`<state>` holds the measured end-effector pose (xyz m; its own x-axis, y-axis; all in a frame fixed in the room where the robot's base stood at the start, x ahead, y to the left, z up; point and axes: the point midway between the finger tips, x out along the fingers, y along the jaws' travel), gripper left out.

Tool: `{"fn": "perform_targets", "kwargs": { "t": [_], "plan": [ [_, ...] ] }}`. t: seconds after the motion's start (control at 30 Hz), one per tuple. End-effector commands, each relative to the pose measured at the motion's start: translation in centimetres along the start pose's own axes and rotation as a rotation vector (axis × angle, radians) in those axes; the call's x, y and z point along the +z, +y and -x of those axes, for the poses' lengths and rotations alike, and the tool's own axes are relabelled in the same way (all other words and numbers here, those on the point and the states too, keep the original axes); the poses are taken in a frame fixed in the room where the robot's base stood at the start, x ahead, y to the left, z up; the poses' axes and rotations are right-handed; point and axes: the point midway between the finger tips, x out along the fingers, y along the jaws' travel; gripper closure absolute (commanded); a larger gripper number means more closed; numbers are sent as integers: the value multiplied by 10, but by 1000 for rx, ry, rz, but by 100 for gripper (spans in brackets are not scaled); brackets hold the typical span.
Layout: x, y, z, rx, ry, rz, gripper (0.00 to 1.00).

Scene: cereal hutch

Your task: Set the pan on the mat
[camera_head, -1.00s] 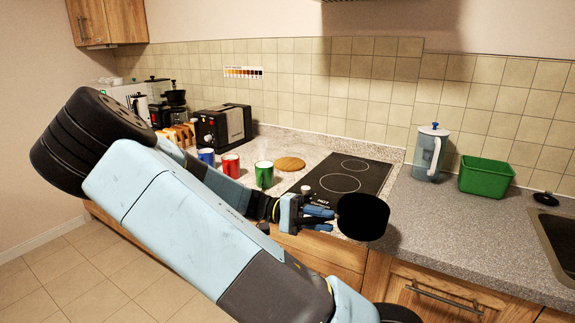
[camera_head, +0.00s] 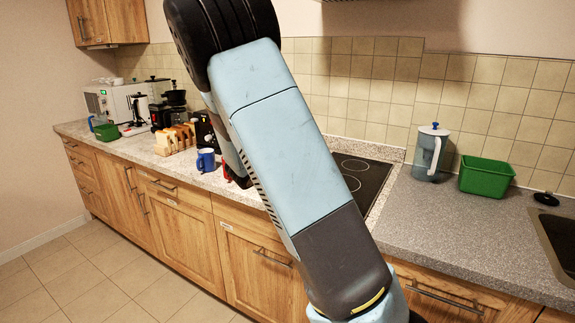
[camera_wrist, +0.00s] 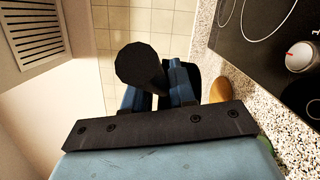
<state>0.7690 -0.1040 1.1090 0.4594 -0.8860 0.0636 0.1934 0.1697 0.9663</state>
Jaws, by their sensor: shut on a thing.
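In the wrist view, my gripper (camera_wrist: 160,95) is shut on the black handle of the pan (camera_wrist: 138,64), whose rounded end points towards the camera. Most of the pan's body is hidden behind the blue fingers. The pan appears beside the counter's front edge, with floor tiles showing beyond it. A tan rounded piece of the wooden mat (camera_wrist: 220,89) shows on the speckled counter, right of the fingers. In the head view, my arm hides the gripper, pan and mat.
The black hob (camera_head: 362,180) lies right of my arm; its knob (camera_wrist: 300,57) shows in the wrist view. A blue mug (camera_head: 206,161) stands left of my arm. A pitcher (camera_head: 430,153) and green bin (camera_head: 486,177) stand at right, with clear counter before them.

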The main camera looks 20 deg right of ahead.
Motion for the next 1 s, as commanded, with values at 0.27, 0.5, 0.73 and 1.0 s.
{"fn": "perform_targets", "kwargs": {
  "t": [0.27, 0.5, 0.73, 1.0],
  "plan": [
    [-19, 14, -9, 26, 87, -1, 100],
    [-38, -4, -48, 27, 86, 1, 100],
    [-56, -22, -88, 26, 85, 0, 100],
    [-75, -56, -111, 26, 87, -1, 100]
  ]
}}
